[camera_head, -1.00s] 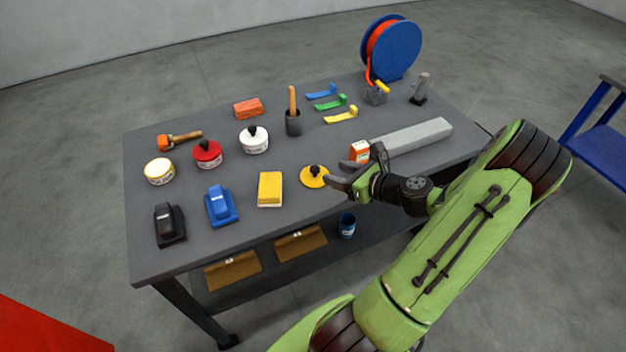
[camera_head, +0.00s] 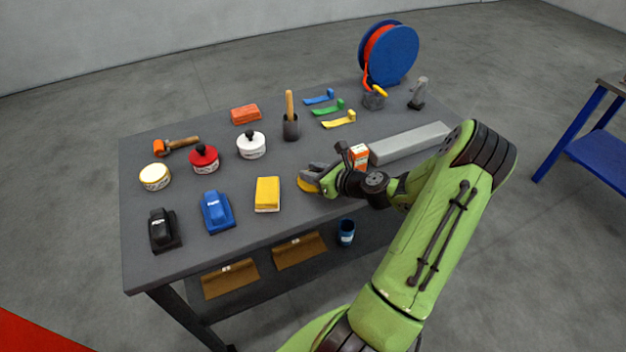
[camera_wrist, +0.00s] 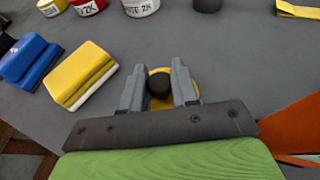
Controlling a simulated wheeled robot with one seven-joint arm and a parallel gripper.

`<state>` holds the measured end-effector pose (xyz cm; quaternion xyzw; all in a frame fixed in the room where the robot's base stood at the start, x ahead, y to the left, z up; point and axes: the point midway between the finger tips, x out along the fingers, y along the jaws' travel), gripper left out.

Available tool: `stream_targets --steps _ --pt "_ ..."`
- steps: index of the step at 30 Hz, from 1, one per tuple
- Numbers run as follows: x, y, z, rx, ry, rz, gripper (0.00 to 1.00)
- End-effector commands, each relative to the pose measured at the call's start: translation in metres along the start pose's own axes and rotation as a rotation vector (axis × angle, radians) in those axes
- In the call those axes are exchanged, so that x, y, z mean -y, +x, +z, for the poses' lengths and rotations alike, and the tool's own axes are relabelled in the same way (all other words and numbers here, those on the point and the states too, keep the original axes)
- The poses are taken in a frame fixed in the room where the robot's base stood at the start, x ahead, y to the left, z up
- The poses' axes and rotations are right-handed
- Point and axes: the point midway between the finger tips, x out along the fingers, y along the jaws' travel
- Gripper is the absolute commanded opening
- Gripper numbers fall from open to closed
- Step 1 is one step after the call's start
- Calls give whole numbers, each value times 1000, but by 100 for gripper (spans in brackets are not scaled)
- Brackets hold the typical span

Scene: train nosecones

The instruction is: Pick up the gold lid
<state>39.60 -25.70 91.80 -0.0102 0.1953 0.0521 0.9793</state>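The gold lid (camera_head: 306,187) lies on the grey table near its front edge, mostly covered by my gripper in the head view. In the wrist view the gold lid (camera_wrist: 166,72) shows its dark round knob between my two fingers. My gripper (camera_head: 318,177) is low over the lid. In the wrist view my gripper (camera_wrist: 158,88) is open, with one finger on each side of the knob. A small gap seems to show beside the knob. I cannot tell whether the fingers touch the lid's disc.
A yellow block (camera_head: 267,194) lies left of the lid, and a blue sander-like block (camera_head: 217,211) further left. An orange-and-white box (camera_head: 360,157) stands close behind my gripper. A long grey bar (camera_head: 409,143) lies to the right. Tins with red (camera_head: 203,157) and white lids (camera_head: 251,144) stand further back.

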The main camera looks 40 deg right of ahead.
Motion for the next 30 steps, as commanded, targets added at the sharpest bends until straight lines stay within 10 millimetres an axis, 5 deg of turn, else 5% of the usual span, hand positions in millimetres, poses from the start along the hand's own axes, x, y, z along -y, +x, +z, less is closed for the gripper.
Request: stream_targets --steps 4,11,21,30 --pt "0 0 0 1 0 0 0" --pt "0 -2 4 1 -2 0 0" --pt "0 -32 78 1 -6 -1 0" --pt "0 -39 93 0 0 1 0"
